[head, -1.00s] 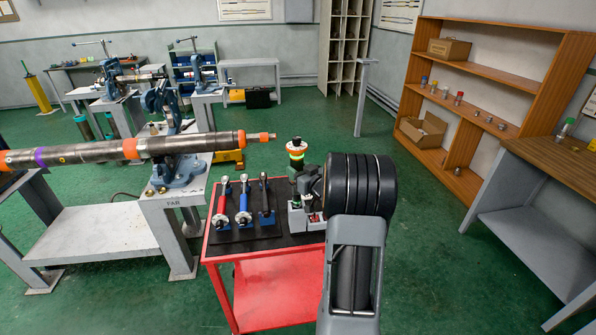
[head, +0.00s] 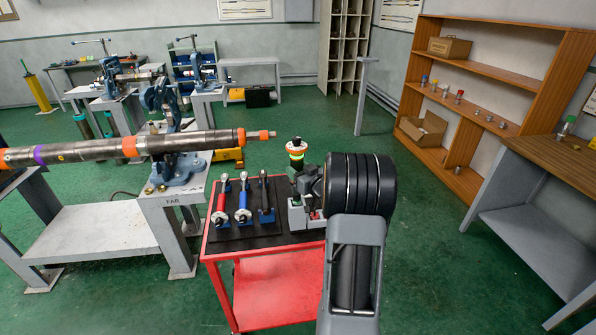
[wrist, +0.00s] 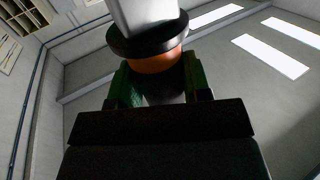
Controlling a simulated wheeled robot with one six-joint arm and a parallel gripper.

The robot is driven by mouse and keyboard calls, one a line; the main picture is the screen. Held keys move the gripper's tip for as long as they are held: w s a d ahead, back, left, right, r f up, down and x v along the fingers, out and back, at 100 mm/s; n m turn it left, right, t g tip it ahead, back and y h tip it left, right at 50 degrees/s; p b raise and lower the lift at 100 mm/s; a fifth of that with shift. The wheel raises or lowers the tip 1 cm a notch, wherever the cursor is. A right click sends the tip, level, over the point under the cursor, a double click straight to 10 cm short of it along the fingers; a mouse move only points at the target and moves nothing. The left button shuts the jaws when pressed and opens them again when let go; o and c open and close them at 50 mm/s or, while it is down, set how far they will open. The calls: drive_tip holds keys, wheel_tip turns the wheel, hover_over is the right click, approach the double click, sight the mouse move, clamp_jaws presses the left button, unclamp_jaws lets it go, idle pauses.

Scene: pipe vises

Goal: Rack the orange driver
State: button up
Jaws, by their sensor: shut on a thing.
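In the wrist view my gripper (wrist: 158,90) is shut, its green finger pads closed around the orange band of the orange driver (wrist: 155,60). Above the band the driver has a wide black collar and a pale silver body that runs out of the top of the picture. Walls and ceiling lights fill the background there. In the head view the orange driver (head: 296,146) shows small above the back right of the red cart, with my gripper (head: 296,156) just below it. My arm hides part of the cart. I cannot tell which place is the driver's rack.
The red cart (head: 262,270) carries red, blue and dark-handled tools (head: 242,205) on a black mat. A long pipe (head: 90,150) in a vise lies to the left. Wooden shelves (head: 520,75) at right hold several small colour-topped pieces. A bench (head: 555,160) stands at far right; green floor between is clear.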

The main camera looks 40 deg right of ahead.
drive_tip(key=shift+f+b, duration=4.15)
drive_tip(key=shift+f, duration=0.45)
idle(3.4)
